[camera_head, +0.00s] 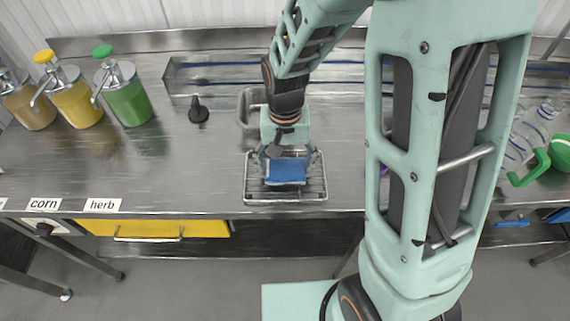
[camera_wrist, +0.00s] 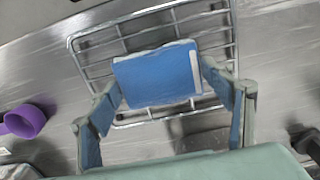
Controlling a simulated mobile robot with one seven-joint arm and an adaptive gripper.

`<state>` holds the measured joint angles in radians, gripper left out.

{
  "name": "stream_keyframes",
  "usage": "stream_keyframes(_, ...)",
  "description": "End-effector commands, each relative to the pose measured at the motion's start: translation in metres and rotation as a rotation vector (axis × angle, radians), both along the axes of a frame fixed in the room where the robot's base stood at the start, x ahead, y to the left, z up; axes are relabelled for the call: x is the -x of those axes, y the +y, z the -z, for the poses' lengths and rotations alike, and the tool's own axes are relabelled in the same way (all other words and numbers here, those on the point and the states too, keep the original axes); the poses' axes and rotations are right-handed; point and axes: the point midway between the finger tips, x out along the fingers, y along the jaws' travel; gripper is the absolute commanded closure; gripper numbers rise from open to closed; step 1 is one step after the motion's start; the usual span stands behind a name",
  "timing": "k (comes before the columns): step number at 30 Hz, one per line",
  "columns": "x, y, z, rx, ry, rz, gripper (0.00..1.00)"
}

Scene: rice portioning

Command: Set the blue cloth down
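The blue cloth (camera_head: 285,171) is a folded, flat pad with a pale strip along one edge, which shows in the wrist view (camera_wrist: 158,78). It is at a wire rack (camera_head: 314,197) on the steel counter; whether it rests on the wires or is just above them is hard to tell. My gripper (camera_head: 287,158) points down over the rack. In the wrist view its two blue-padded fingers (camera_wrist: 160,84) meet opposite edges of the cloth, so it appears shut on it. The rack's wires show around the cloth in the wrist view (camera_wrist: 75,45).
A grey container (camera_head: 246,108) and a black object (camera_head: 198,112) stand behind and left. Pump bottles (camera_head: 125,98) stand at the far left. A purple cup (camera_wrist: 24,121) lies beside the rack. A green-handled item (camera_head: 530,168) is at the right. The counter left of the rack is clear.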

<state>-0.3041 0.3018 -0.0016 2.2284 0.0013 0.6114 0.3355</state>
Motion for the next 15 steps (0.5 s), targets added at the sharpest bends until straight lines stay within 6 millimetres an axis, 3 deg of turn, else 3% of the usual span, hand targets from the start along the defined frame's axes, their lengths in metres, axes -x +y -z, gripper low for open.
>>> stream_keyframes(4, 0.0001, -0.0001, -0.0004, 0.000, 0.000, 0.000, 0.11)
stream_keyframes(15, -0.0001, 0.0000, -0.0062, 0.000, 0.000, 0.000, 0.11)
